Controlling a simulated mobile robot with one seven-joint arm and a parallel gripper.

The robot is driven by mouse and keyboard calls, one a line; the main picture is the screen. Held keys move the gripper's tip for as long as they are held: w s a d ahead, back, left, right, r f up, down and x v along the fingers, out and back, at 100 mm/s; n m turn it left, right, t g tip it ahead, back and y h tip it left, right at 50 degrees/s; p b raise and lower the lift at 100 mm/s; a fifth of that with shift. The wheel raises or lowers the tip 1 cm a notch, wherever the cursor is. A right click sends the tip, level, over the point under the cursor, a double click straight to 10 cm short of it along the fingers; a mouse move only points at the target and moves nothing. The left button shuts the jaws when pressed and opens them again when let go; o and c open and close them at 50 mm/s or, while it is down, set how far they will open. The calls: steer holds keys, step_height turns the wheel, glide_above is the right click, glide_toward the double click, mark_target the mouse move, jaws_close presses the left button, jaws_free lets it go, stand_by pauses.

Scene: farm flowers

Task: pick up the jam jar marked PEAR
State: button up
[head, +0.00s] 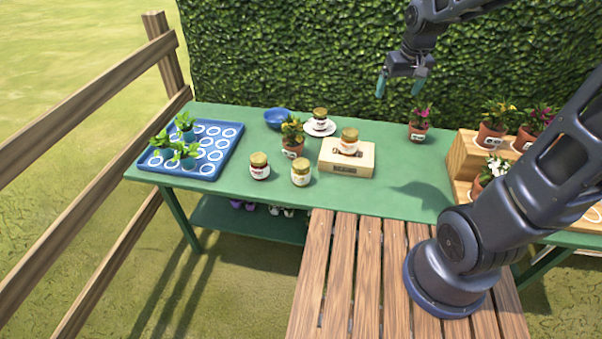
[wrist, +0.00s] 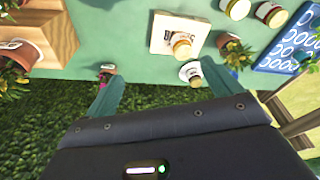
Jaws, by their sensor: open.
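Several gold-lidded jam jars stand on the green table, their labels too small to read, so I cannot tell which is PEAR. In the head view one dark jar (head: 259,167) and one pale jar (head: 300,174) stand on the tabletop. Another jar (head: 349,143) stands on a cardboard box (head: 346,168). A dark jar (head: 320,116) stands on a white saucer (head: 311,129). My gripper (head: 402,90) is open and empty, high above the table's back edge, right of the jars. The wrist view shows the box jar (wrist: 181,45) and saucer jar (wrist: 193,82) beyond the fingers (wrist: 160,92).
A blue tray (head: 231,151) with seedlings lies at the left end, a blue bowl (head: 277,118) behind. A potted plant (head: 293,145) stands among the jars, another (head: 418,127) below my gripper. A wooden stand (head: 463,155) with flowerpots is right. A hedge (head: 290,50) rises behind.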

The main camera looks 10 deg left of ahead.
steer(key=w+a+f+n+g, duration=0.1)
steer(key=w+a+f+n, duration=0.15)
steer(key=a+f, duration=1.05)
steer(key=n+g+h, duration=0.1)
steer(key=n, duration=0.2)
glide_above(301, 163)
steer(key=shift+m, duration=0.25)
step_height(301, 163, down, 10)
steer(key=shift+w+d+f, duration=0.1)
steer(key=shift+w, duration=0.05)
steer(key=shift+a+f, duration=0.25)
steer(key=shift+f, duration=0.4)
steer(key=shift+d+f, duration=0.15)
steer(key=shift+f, duration=4.85)
steer(key=c, duration=1.3)
steer(key=shift+c, duration=0.5)
steer(key=shift+r, duration=0.15)
